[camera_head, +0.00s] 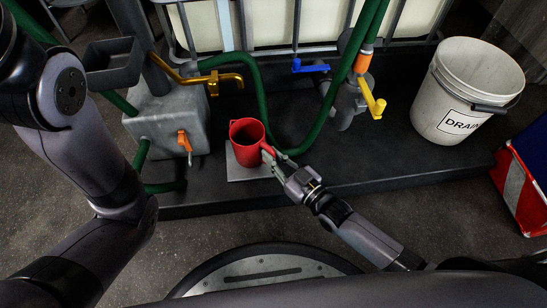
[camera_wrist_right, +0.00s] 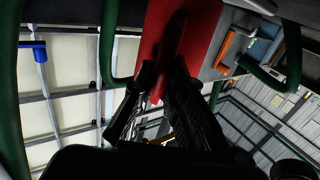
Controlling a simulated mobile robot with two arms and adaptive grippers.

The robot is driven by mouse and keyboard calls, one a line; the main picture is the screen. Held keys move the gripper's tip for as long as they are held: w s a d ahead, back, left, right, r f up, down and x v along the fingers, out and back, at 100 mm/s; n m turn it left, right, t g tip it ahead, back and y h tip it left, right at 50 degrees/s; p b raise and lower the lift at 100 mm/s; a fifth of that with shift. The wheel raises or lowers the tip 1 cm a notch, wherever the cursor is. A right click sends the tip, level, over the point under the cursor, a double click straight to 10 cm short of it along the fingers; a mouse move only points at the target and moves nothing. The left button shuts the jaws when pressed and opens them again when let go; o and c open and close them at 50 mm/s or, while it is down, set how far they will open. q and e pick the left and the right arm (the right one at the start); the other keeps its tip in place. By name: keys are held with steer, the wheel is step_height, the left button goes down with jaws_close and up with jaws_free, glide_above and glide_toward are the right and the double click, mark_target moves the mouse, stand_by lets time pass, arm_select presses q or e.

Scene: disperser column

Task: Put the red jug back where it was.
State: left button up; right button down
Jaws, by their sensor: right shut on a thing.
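The red jug (camera_head: 247,140) is upright at the middle of the black platform, over a light grey square plate (camera_head: 240,174). I cannot tell whether its base touches the plate. My right gripper (camera_head: 271,159) is shut on the jug's handle, at the jug's lower right side. In the right wrist view the red jug (camera_wrist_right: 207,22) fills the top middle, and the fingers of my right gripper (camera_wrist_right: 168,80) close around its dark-shaded handle. My left arm comes in at the left, but its gripper is not in view.
A grey block with an orange valve handle (camera_head: 184,141) and a brass tap (camera_head: 213,82) stands left of the jug. Green hoses (camera_head: 265,115) run behind and right of it. A yellow-handled valve (camera_head: 373,100) and a white DRAIN bucket (camera_head: 460,95) stand further right.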

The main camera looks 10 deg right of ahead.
steer(key=c, duration=2.1)
jaws_free()
steer(key=shift+f, duration=0.15)
steer(key=o, duration=0.5)
steer(key=shift+c, duration=0.2)
